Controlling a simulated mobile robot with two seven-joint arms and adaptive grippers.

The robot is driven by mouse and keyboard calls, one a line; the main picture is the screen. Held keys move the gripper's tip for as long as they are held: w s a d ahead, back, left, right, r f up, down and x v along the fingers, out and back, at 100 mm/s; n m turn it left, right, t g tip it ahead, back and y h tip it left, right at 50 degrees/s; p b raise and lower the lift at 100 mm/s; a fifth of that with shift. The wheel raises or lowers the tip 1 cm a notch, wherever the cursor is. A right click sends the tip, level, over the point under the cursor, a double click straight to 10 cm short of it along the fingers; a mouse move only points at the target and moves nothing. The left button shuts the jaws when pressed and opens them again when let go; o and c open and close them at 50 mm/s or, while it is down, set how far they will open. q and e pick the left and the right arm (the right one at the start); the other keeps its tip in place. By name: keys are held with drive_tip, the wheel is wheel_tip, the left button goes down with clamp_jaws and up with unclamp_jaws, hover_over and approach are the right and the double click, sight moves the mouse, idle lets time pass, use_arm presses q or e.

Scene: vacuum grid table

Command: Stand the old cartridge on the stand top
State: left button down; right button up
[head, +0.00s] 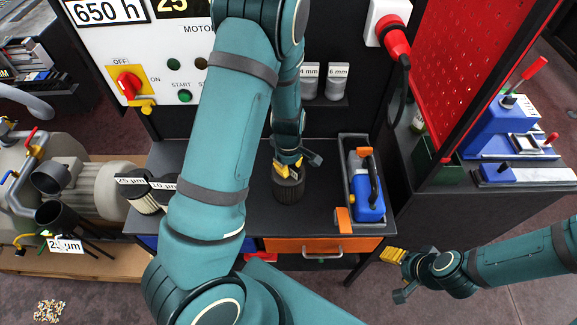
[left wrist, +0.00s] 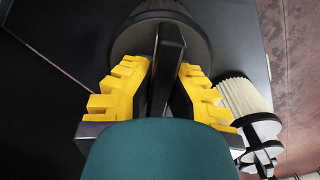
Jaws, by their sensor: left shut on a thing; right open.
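The old cartridge (head: 288,190) is a dark grey ribbed cylinder, upright over the middle of the black stand top (head: 325,205). I cannot tell whether its base touches the top. My left gripper (head: 287,167) points down at it from above, its yellow fingers shut on the cartridge's dark upper grip. In the left wrist view the yellow fingers (left wrist: 163,85) close on a black fin, with the round dark cartridge (left wrist: 130,35) beyond them. My right gripper (head: 392,255) is open and empty, off the stand's front right corner.
Pale pleated cartridges (head: 143,198) labelled 25 µm and 10 µm stand at the left of the stand top; one shows in the left wrist view (left wrist: 240,95). A tray with a blue tool (head: 367,195) is at the right. A motor panel (head: 150,50) rises behind. A pump (head: 85,185) stands left.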

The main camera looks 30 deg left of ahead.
use_arm(q)
drive_tip(key=shift+f, duration=0.2)
drive_tip(key=c, duration=1.1)
unclamp_jaws()
drive_tip(key=shift+c, duration=0.2)
drive_tip(key=shift+r, duration=0.2)
drive_tip(key=shift+r, duration=0.3)
wheel_tip(320, 180, up, 11)
drive_tip(key=shift+r+p, duration=0.1)
drive_tip(key=shift+p, duration=1.1)
drive_tip(key=s+d+f+m+t+h, duration=0.1)
drive_tip(key=s+d+f+m+h, duration=0.1)
drive_tip(key=s+d+f+m, duration=0.2)
drive_tip(key=s+d+f+m+t+h, duration=0.1)
drive_tip(key=s+d+f+m, duration=0.3)
drive_tip(key=d+f+m, duration=0.5)
drive_tip(key=d+h, duration=0.1)
drive_tip(key=d, duration=0.2)
drive_tip(key=shift+s+d+f, duration=0.2)
drive_tip(key=shift+s+f, duration=0.1)
drive_tip(key=shift+s, duration=0.1)
